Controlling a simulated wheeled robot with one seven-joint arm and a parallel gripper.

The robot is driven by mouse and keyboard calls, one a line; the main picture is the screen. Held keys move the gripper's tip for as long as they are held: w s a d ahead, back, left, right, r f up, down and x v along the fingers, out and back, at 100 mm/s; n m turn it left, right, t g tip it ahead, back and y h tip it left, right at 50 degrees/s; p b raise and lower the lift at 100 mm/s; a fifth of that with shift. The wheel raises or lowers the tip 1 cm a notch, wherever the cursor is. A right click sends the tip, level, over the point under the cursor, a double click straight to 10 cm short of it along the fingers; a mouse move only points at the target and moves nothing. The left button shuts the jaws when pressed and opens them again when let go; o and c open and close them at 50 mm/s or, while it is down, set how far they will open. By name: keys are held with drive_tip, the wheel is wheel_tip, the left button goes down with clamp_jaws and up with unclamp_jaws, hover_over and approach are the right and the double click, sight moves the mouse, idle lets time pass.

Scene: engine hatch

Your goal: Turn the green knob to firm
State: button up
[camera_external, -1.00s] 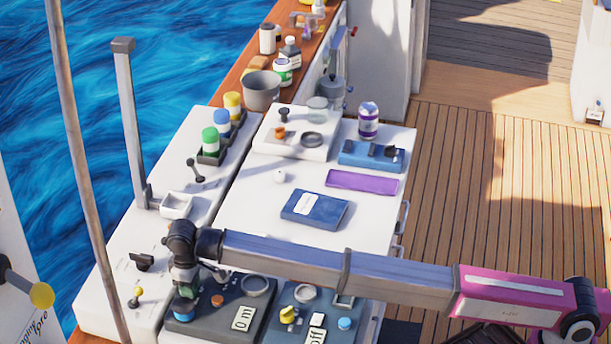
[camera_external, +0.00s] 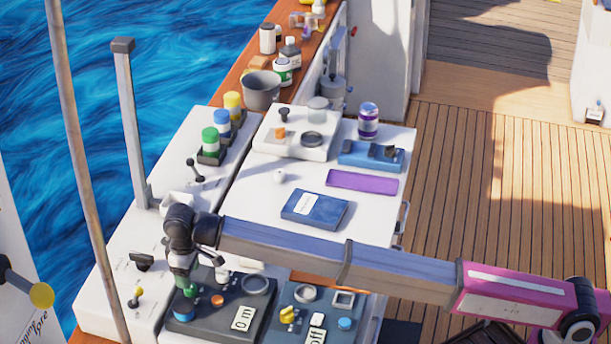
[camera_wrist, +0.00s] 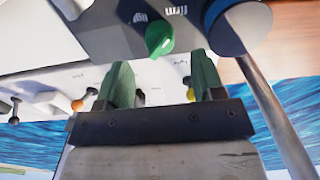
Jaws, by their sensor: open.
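The green knob (camera_wrist: 158,37) is on a dark grey panel at the top of the wrist view. My gripper (camera_wrist: 163,82) is open and empty. Its greenish fingers are spread either side of the knob's line, apart from it. In the outside view, my gripper (camera_external: 187,266) hangs over the dark panel, partly covering the knob area.
A blue knob (camera_external: 183,312) and an orange button (camera_external: 218,300) are on the same panel. A second dark panel with a yellow knob (camera_external: 287,315) stands to the right. A yellow-topped lever (camera_external: 137,293) is to the left. A navy box (camera_external: 315,209) lies behind the arm.

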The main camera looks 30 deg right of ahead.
wheel_tip(320, 180, up, 6)
drive_tip(key=shift+f, duration=0.1)
idle(0.5)
